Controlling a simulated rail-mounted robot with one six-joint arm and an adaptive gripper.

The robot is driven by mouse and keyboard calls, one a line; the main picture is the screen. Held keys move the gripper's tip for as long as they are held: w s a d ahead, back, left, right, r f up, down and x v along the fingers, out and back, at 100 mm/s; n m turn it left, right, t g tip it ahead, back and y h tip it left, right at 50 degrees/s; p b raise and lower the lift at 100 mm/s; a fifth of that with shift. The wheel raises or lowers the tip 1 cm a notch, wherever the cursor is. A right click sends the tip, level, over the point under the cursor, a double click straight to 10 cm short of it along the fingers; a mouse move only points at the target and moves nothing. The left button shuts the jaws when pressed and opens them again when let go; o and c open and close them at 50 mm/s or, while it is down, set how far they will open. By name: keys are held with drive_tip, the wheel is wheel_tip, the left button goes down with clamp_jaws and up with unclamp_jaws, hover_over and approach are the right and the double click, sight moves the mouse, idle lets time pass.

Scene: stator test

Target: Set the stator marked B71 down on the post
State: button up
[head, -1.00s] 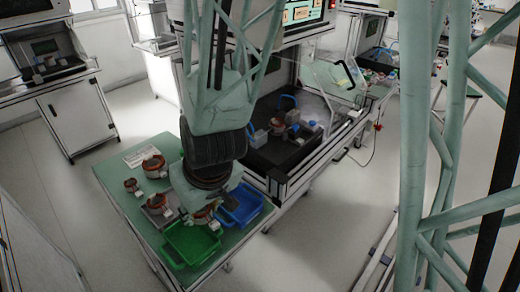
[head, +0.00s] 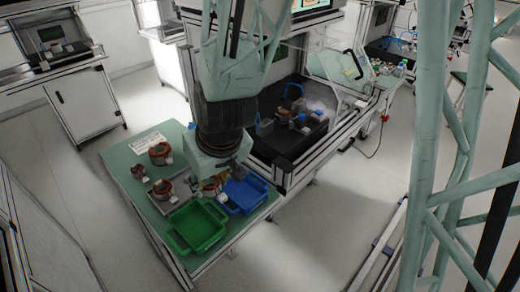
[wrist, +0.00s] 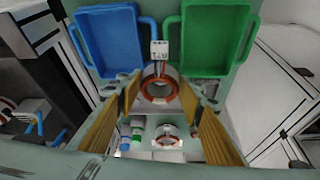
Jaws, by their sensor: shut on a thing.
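My gripper (wrist: 160,92) points down over the green table, its two yellowish fingers on either side of a stator (wrist: 160,83). The stator is a copper-and-grey ring with a white tag (wrist: 159,50), whose mark I cannot read surely. In the head view my gripper (head: 213,178) holds this stator (head: 211,186), partly hidden, beside the bins. Other stators are on the table: a large one (head: 160,153) at the back, a small one (head: 140,172) at the left and one (head: 164,189) on a grey plate. I cannot make out the post.
A green bin (head: 200,225) and a blue bin (head: 243,194) stand along the table's near right edge. A white printed sheet (head: 148,142) lies at the back left. Right of the table is a bench with a dark bed (head: 273,150) holding grey blocks and blue handles.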

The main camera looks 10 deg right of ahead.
drive_tip(key=w+d+r+m+h, duration=0.1)
drive_tip(key=w+d+r, duration=0.4)
drive_tip(key=w+d, duration=0.5)
drive_tip(key=w+d+r+m+h, duration=0.1)
drive_tip(key=w+d+r+m, duration=0.3)
drive_tip(key=w+d, duration=0.6)
drive_tip(key=d+r, duration=0.1)
drive_tip(key=d, duration=0.3)
drive_tip(key=shift+w+d+r+t, duration=0.2)
drive_tip(key=shift+w+d+t, duration=0.05)
drive_tip(key=shift+w+t, duration=0.1)
drive_tip(key=shift+d, duration=0.1)
